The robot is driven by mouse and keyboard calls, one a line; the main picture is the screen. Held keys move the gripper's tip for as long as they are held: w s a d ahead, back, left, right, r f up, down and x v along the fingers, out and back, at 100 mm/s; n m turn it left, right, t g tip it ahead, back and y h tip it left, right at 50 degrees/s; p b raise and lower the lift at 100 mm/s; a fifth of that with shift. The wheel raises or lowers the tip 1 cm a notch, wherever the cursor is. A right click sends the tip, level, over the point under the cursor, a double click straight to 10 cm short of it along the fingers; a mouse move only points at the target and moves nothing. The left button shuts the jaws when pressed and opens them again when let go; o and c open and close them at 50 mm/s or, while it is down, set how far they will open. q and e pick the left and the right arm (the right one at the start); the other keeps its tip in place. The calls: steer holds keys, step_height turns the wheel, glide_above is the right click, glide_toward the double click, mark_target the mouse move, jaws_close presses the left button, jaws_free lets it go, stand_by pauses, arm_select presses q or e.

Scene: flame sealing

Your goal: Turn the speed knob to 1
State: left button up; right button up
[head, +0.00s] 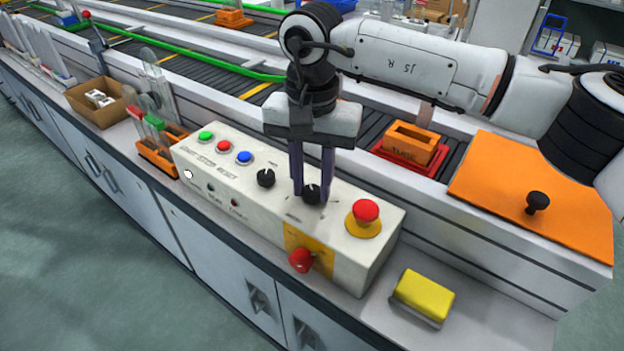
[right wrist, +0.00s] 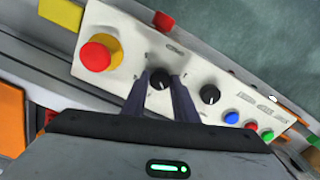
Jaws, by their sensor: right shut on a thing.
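The control box (head: 290,226) is a white panel on the bench, with green, red and blue buttons and two black knobs on top. My right gripper (head: 312,196) points down at the right-hand black knob (head: 311,194), with one finger on each side of it. In the right wrist view this knob (right wrist: 159,80) sits between the fingertips (right wrist: 162,76), and the gripper is shut on it. The other black knob (head: 266,178) stands free to the left, and also shows in the right wrist view (right wrist: 209,94). The dial marks are too small to read. My left gripper is not in view.
A red emergency button (head: 365,211) on a yellow base stands right of the gripped knob. A red rotary switch (head: 301,260) sticks out of the box's front. A yellow block (head: 423,294) lies to the right. An orange bin (head: 410,143) and a conveyor are behind.

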steer(key=n, duration=0.4)
steer(key=shift+n, duration=0.3)
steer(key=n, duration=0.3)
steer(key=shift+r+n, duration=0.1)
steer(key=shift+n, duration=0.2)
steer(key=n, duration=0.4)
steer(key=shift+w+n, duration=0.1)
steer(key=shift+n, duration=0.7)
steer(key=o, duration=0.9)
steer(key=shift+o, duration=0.8)
